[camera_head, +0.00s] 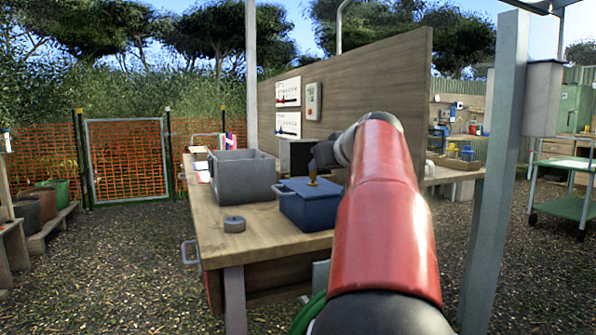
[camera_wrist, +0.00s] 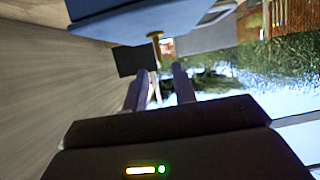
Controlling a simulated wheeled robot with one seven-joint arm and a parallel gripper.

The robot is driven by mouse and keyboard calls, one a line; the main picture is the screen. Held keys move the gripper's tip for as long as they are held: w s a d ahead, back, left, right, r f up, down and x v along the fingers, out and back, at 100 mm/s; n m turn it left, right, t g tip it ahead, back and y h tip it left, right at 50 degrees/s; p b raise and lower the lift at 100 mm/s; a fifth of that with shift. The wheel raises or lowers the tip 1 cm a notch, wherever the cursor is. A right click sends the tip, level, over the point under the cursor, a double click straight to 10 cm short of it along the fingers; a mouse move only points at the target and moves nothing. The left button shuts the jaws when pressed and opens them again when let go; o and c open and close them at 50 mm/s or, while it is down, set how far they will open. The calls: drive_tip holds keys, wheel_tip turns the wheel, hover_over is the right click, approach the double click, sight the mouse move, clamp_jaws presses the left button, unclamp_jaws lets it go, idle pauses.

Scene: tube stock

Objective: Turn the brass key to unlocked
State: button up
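A blue box (camera_head: 306,208) with a lid stands on the wooden workbench, and it fills the top of the upside-down wrist view (camera_wrist: 140,22). A small brass key (camera_head: 312,180) stands up from the middle of its lid; in the wrist view the key (camera_wrist: 156,38) points towards my fingers. My gripper (camera_head: 317,163) is just above the key, pointing down. In the wrist view its two fingers (camera_wrist: 164,68) are apart, with the key's end in line with the gap. I cannot tell whether either finger touches the key. My red arm hides the box's right side in the head view.
A grey open crate (camera_head: 243,178) stands left of the box. A dark round puck (camera_head: 234,224) lies near the front of the workbench (camera_head: 215,215). A tall wooden panel (camera_head: 385,85) rises behind. A grey post (camera_head: 497,170) stands right of my arm.

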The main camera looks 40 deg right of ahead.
sight(313, 177)
drive_tip(key=x, duration=0.6)
drive_tip(key=shift+p, duration=0.3)
drive_tip(key=shift+c, duration=0.2)
clamp_jaws()
